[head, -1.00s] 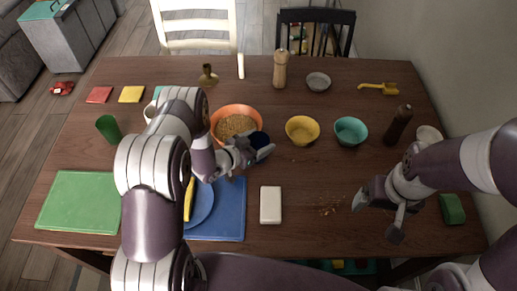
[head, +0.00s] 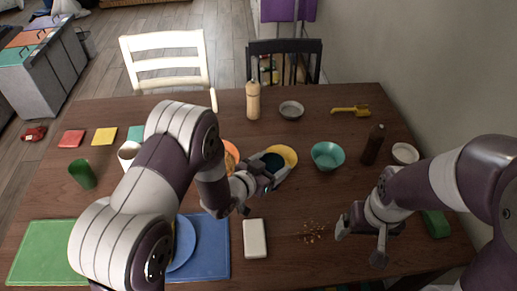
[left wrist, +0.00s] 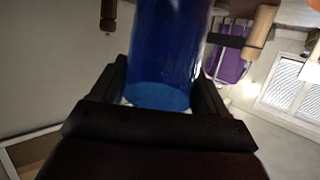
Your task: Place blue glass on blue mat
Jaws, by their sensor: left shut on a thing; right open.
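The dark blue glass (head: 273,162) is held in my left gripper (head: 266,174), in front of the yellow bowl in the head view. The left wrist view shows the glass (left wrist: 165,50) large between the two dark fingers. The blue mat (head: 217,252) lies at the front of the table, below and left of this gripper. A blue plate (head: 182,248) rests on its left part, and my left arm hides some of both. My right gripper (head: 360,248) is open and empty over the table's front right, beside the crumbs.
A white block (head: 255,239) lies right of the mat. The yellow bowl (head: 288,154) and orange bowl (head: 232,152) are partly hidden by my left arm. A teal bowl (head: 327,155) stands further right. Crumbs (head: 312,232) lie near my right gripper. The mat's right part is bare.

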